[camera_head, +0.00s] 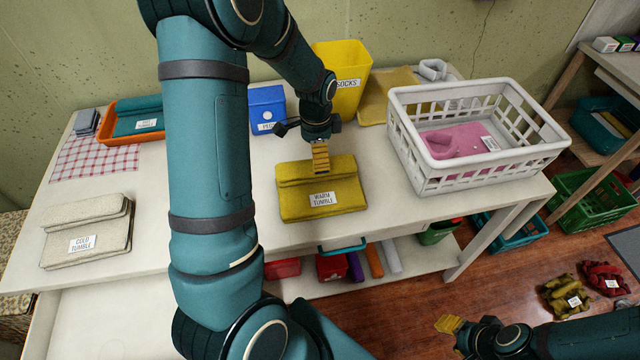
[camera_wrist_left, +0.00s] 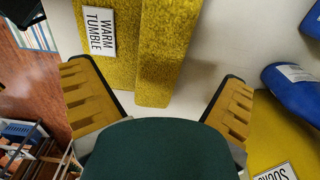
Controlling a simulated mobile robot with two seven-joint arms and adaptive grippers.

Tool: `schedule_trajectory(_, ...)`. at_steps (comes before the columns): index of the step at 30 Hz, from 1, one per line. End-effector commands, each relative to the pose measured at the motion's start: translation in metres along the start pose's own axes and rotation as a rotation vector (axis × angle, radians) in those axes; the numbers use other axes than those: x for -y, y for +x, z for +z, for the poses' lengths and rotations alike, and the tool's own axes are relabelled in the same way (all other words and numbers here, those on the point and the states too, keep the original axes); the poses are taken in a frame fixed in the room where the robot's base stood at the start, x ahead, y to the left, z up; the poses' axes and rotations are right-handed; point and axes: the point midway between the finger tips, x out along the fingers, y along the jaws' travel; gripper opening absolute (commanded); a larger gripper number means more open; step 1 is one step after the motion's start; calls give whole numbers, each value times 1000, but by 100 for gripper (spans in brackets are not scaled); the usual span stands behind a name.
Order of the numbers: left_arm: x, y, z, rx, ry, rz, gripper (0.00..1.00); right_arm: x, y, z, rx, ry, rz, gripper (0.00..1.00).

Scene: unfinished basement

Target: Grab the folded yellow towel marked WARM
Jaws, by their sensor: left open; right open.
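The folded yellow towel (camera_head: 340,190) labelled WARM TUMBLE lies flat on the white table, its label toward the front edge. It also shows in the left wrist view (camera_wrist_left: 165,45). My left gripper (camera_head: 320,160) points down over the towel's rear part. In the left wrist view the left gripper (camera_wrist_left: 155,78) is open, its ribbed yellow fingers wide apart with the towel beyond and between them, nothing held. I cannot tell the exact gap to the towel. My right gripper (camera_head: 447,324) is open and empty, low at the right, off the table over the floor.
A white basket (camera_head: 478,170) holding a pink cloth stands right of the towel. A yellow SOCKS bin (camera_head: 342,75) and a blue box (camera_head: 267,108) stand behind. A beige COLD TUMBLE towel (camera_head: 88,230) lies at the left. Bare tabletop surrounds the yellow towel's front and right.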

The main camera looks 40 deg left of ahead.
Motion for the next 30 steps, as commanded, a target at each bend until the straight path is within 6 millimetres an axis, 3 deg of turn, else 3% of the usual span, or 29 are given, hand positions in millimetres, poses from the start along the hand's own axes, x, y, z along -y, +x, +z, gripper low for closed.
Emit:
schedule_trajectory(11, 0, 28, 0, 1, 0, 1, 99, -2, 6, 2, 4, -1, 0, 41)
schedule_trajectory(19, 2, 66, 1, 1, 1, 1, 99, -6, 15, 1, 0, -2, 0, 41)
schedule_trajectory(27, 3, 68, 0, -1, 0, -1, 99, -6, 15, 1, -1, -2, 0, 41)
schedule_trajectory(30, 3, 68, 0, -1, 0, -1, 64, -6, 15, 1, -1, -2, 0, 41)
